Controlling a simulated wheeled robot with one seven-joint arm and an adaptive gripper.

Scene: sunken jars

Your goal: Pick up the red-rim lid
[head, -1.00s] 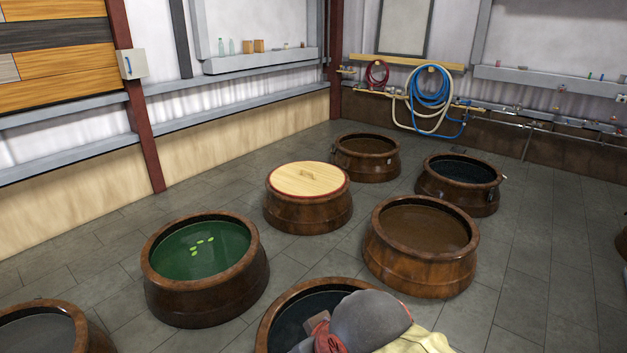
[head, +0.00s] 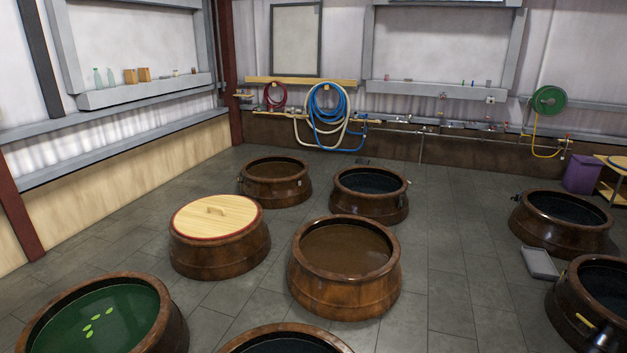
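The red-rim lid (head: 216,217) is a round pale wooden disc with a red edge and a small wooden handle bar on top. It lies flat on a brown jar (head: 220,254) at left centre in the head view and covers its mouth. My gripper is not in view, and nothing touches the lid.
Open brown jars stand around it: one with brown liquid (head: 345,277) to the right, one with green liquid (head: 100,320) at lower left, two behind, others at right. A grey tray (head: 539,263) lies on the floor. Grey tiled floor (head: 450,270) is clear at right centre.

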